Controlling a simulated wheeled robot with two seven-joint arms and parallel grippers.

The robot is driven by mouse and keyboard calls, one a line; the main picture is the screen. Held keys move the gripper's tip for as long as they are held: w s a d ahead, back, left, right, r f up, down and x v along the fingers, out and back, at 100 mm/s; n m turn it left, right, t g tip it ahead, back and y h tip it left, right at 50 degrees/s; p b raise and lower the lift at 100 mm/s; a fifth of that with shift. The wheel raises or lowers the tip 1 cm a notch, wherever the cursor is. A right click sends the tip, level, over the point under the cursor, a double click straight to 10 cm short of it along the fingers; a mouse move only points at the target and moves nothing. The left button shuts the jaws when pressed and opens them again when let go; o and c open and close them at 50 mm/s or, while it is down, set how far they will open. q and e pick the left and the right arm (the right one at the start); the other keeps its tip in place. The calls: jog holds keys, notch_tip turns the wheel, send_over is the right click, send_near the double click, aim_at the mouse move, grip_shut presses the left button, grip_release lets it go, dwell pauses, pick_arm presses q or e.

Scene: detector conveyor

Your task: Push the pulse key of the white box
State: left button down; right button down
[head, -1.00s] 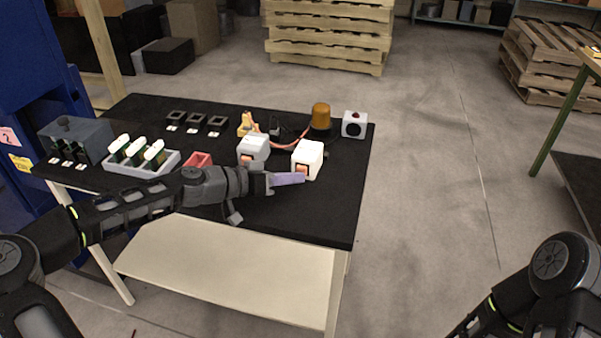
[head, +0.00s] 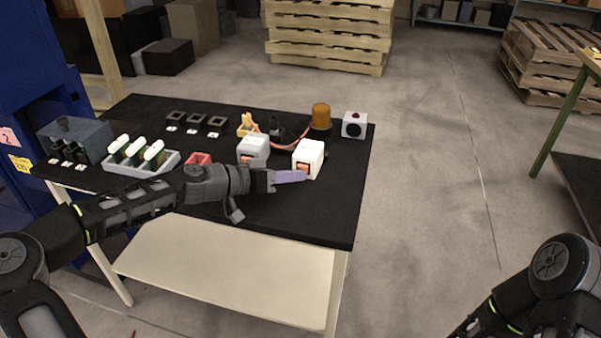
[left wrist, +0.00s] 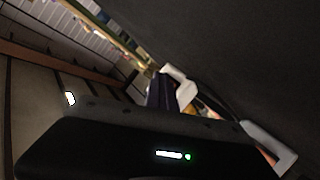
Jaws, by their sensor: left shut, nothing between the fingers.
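The white box (head: 311,152) stands near the front right of the black table. Its orange-red key (head: 304,169) is on the side facing me. My left gripper (head: 305,176) is shut and empty, with its pale purple fingers pointing right. The fingertips are at the lower front of the white box, right by the key; I cannot tell whether they touch it. In the left wrist view the dark fingers (left wrist: 161,92) reach toward a white shape, and the key is not clear there. My right gripper is out of view; only part of my right arm shows.
A grey box (head: 253,150) with a similar key stands just left of the white box. An amber beacon (head: 321,116) and a small light box (head: 354,125) are behind. A grey tray (head: 165,168) with several white-topped pieces is at left. The table's front right is clear.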

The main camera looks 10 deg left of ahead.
aim_at(283, 208)
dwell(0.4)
pick_arm(q)
jog(key=shift+s+a, duration=0.15)
jog(key=shift+s, duration=0.95)
jog(key=shift+s, duration=0.1)
jog(key=shift+s+a+p, duration=0.15)
jog(key=shift+s, duration=1.1)
jog(key=shift+s+a+p, duration=0.15)
jog(key=shift+s, duration=1.05)
